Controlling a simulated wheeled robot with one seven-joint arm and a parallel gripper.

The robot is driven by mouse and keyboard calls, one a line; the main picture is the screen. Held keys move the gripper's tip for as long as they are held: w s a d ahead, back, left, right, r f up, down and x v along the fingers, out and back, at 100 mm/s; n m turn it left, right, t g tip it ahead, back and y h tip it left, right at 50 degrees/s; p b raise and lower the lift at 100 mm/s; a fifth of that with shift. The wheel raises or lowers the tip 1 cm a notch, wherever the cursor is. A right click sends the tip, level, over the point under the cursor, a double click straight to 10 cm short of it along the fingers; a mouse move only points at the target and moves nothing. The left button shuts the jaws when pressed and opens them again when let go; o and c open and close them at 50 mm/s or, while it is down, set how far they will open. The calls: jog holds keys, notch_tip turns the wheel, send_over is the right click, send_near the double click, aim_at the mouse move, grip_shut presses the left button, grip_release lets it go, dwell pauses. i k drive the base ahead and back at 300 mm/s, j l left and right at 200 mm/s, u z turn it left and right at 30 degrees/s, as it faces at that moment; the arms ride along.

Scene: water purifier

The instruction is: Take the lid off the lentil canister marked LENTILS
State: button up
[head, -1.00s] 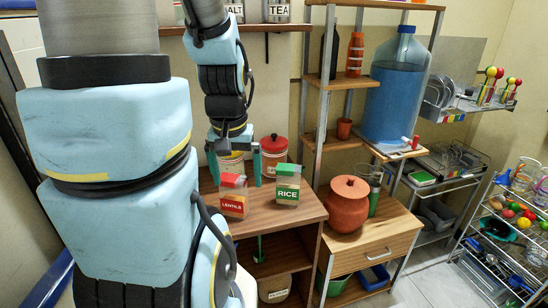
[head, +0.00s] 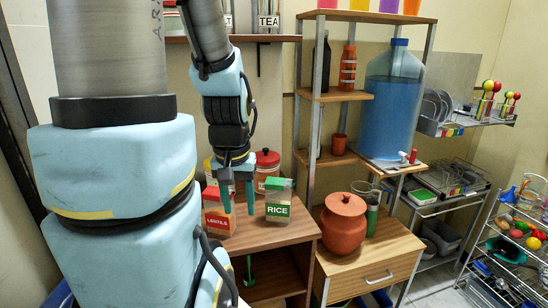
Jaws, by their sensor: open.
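The lentil canister (head: 219,222), with a red LENTILS label and a red top, stands on the left part of the wooden cabinet top. My gripper (head: 238,206) points down, open, with its two teal fingers apart and nothing seen between them. Its left finger overlaps the right part of the canister's red top in the head view. The right finger hangs in front of the gap between this canister and the green-lidded rice canister (head: 278,210). I cannot tell whether any finger touches the lentil canister.
A red-lidded round tin (head: 267,168) stands behind the rice canister, and a yellowish one is partly hidden behind my gripper. A clay pot (head: 344,224) and a green tumbler stand on the lower cabinet at right. A large blue water bottle (head: 391,105) stands behind them.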

aim_at(265, 158)
jog(key=i+l, duration=0.1)
jog(key=l, duration=0.4)
jog(key=i+l+u, duration=0.15)
jog(key=l, duration=0.85)
jog(key=i+l+u, duration=0.1)
jog(key=l, duration=0.4)
jog(key=l+u, duration=0.1)
jog(key=u, duration=1.6)
jog(key=i+l, duration=0.05)
